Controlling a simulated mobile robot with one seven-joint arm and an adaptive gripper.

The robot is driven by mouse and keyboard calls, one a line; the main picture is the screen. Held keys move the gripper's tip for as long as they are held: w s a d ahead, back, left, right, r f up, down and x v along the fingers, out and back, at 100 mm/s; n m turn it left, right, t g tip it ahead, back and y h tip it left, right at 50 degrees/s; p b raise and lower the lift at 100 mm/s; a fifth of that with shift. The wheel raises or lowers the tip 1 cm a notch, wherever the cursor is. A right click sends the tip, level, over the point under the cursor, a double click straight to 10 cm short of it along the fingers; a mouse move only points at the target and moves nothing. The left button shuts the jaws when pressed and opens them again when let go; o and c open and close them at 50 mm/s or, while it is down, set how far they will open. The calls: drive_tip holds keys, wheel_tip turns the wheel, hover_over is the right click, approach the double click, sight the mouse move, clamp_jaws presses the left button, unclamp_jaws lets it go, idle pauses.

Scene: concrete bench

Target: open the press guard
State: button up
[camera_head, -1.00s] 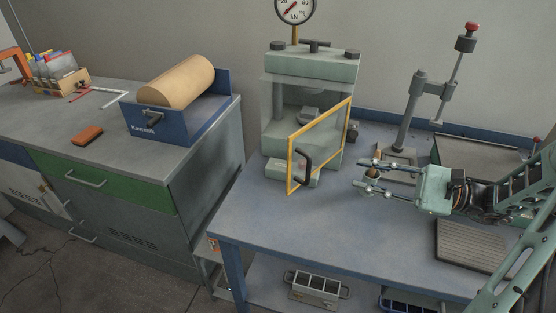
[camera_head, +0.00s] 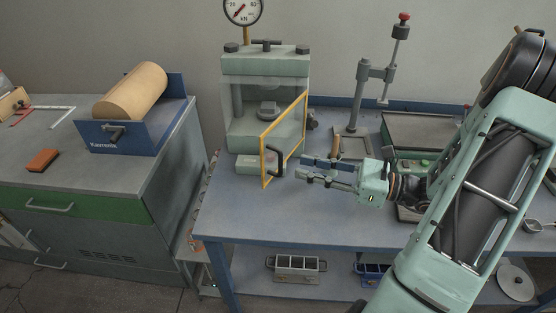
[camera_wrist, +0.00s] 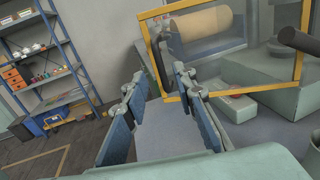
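The press (camera_head: 265,68) is a pale green machine at the back of the blue bench. Its guard (camera_head: 305,108) is a clear panel in a yellow frame, standing out at an angle from the press front. A black handle (camera_head: 280,155) sits on the guard's outer face near its free edge. My gripper (camera_head: 303,168) is open and empty just right of the handle, apart from it as far as I can tell. In the wrist view the fingers (camera_wrist: 160,74) are spread, with the guard frame (camera_wrist: 235,95) ahead and the dark handle (camera_wrist: 154,62) beyond the fingertips, between them.
A lever stand (camera_head: 354,105) and a dark tray (camera_head: 420,130) stand on the bench to the right. A blue roll holder (camera_head: 135,137) is on the left cabinet. The bench front is clear. A shelf rack (camera_wrist: 40,55) shows at far left in the wrist view.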

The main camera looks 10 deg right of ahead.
sight(281, 175)
drive_tip(key=x, duration=0.7)
drive_tip(key=shift+a, duration=0.15)
clamp_jaws()
